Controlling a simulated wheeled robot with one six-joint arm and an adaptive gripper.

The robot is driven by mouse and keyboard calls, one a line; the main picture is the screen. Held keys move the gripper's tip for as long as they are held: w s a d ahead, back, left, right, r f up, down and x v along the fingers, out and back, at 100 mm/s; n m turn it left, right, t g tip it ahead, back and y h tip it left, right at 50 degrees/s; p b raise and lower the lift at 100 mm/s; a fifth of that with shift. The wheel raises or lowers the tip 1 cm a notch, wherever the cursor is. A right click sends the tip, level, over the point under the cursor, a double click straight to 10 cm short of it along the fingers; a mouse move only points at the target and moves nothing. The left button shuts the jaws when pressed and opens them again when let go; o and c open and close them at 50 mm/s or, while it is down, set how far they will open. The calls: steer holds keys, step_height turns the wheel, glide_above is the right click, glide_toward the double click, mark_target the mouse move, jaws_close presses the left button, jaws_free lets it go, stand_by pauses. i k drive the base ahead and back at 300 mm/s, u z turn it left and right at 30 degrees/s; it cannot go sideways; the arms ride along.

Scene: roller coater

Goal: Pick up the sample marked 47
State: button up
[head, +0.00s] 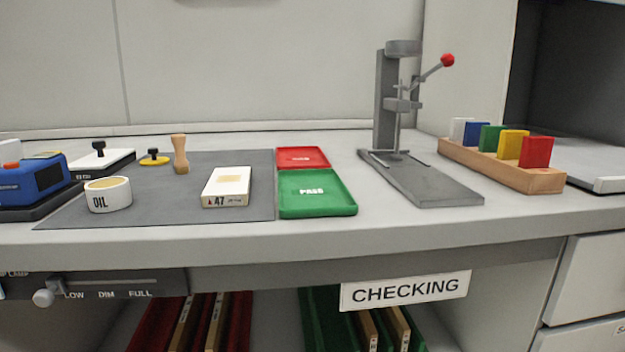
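The sample marked 47 (227,188) is a small white block with a tan patch on top and "A7" or "47" in dark print on its front edge, beside a small red mark. It lies flat on the grey mat (240,212), near the mat's right side. Nothing touches it. My gripper is not in view.
Left of the sample stand a white OIL pot (108,195) and a wooden peg (180,155). To its right are a green PASS tray (316,207), a red tray (302,157), a grey lever press (430,188) and a wooden rack (500,168) of coloured plates.

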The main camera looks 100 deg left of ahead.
mark_target(227, 186)
steer(key=z, duration=0.05)
steer(key=k, duration=1.7)
steer(key=u, duration=0.7)
